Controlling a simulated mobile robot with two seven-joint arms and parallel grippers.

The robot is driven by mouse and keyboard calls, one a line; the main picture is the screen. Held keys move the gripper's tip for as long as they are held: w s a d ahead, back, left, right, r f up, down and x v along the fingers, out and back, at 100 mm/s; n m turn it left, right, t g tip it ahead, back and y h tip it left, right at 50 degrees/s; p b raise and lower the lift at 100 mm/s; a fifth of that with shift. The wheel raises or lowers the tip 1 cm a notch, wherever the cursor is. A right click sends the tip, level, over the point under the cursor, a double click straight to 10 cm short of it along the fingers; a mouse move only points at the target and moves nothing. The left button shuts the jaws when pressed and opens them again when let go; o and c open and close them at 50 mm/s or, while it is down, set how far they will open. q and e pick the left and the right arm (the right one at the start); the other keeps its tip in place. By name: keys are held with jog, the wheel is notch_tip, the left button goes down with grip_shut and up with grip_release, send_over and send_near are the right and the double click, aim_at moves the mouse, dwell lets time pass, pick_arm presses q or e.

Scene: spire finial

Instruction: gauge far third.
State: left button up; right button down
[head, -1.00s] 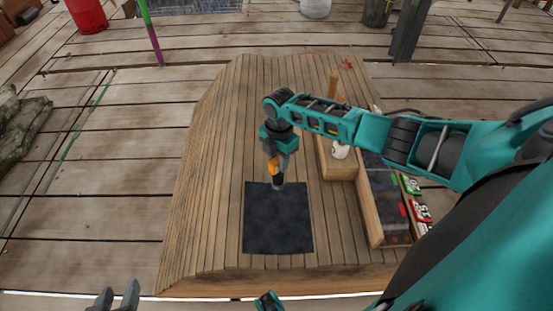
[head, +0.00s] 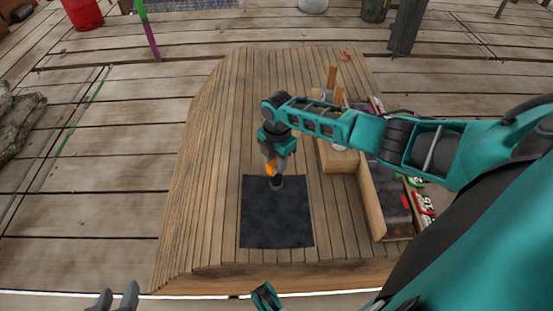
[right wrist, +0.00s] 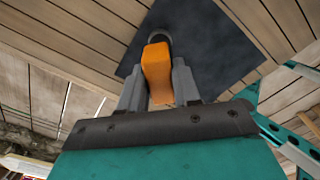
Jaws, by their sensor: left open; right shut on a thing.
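A square dark mat (head: 282,222) lies on the front middle of the plank-topped table. My right gripper (head: 273,163) is over the mat's far edge, pointing down. It is shut on an orange-handled tool (head: 270,170) with a dark round end. That end overlaps the far part of the mat in the head view; I cannot tell if it touches. The orange handle (right wrist: 157,75) also shows between the fingers in the right wrist view. My left gripper (head: 118,298) is open and empty at the bottom left, in front of the table's near edge.
A wooden block (head: 341,160) with upright pegs stands right of the mat, partly hidden by my right arm. A wood-walled tray (head: 373,205) lies nearer, with number cards (head: 424,203) beside it. The table's left half is clear.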

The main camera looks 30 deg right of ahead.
jog(key=c, duration=0.7)
grip_release()
